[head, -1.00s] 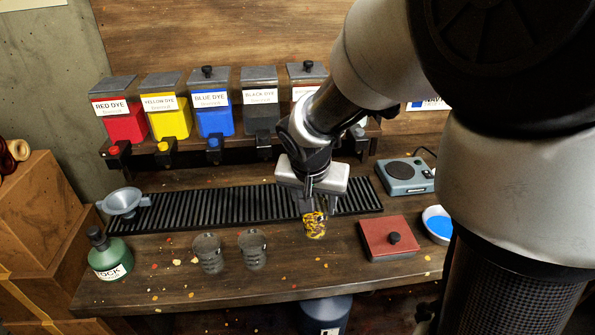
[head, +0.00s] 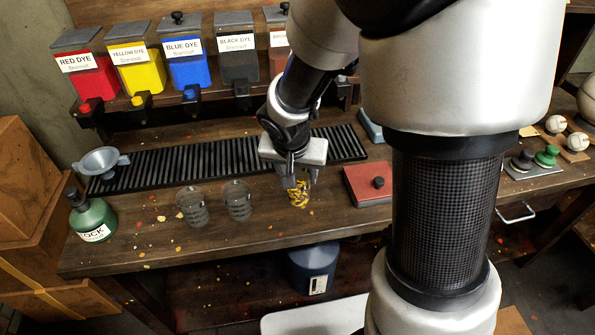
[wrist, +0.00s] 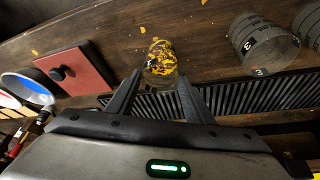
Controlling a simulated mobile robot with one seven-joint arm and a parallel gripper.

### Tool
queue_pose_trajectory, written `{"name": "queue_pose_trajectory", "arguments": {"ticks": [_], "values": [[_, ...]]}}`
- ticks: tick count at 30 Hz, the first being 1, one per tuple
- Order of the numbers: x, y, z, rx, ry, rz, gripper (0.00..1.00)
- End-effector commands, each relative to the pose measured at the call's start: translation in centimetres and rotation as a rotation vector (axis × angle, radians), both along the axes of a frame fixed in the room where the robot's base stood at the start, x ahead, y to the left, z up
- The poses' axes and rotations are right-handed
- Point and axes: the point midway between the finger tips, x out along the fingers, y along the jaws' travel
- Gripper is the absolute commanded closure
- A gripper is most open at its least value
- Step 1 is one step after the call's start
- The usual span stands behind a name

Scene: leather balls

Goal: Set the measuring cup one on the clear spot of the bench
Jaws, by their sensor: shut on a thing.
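The measuring cup (head: 299,195) in my grasp is a clear cup with yellow and dark pieces showing in it. My gripper (head: 298,183) is shut on it from above, with a finger on each side. In the wrist view the cup (wrist: 160,62) sits between the tips of my gripper (wrist: 160,80). It is at or just above the wooden bench (head: 265,228); I cannot tell whether it touches. Two other clear measuring cups, a left one (head: 192,207) and a right one (head: 237,201), stand to its left.
A red lidded box (head: 366,186) lies close to the right of the held cup. A black slatted rack (head: 215,161) runs behind it. A green bottle (head: 93,220) and a grey funnel (head: 100,162) stand at the left. Bare bench with small flecks lies in front.

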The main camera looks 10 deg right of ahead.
Motion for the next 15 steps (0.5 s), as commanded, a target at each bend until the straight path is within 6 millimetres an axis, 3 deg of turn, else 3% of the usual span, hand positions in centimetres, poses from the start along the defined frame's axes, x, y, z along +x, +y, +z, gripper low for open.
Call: {"name": "queue_pose_trajectory", "arguments": {"ticks": [1, 4, 15], "values": [[0.01, 0.00, -0.03, 0.000, 0.000, 0.000, 0.48], [0.01, 0.00, -0.02, 0.000, 0.000, 0.000, 0.34], [0.00, 0.00, 0.62, 0.000, 0.000, 0.000, 0.34]]}}
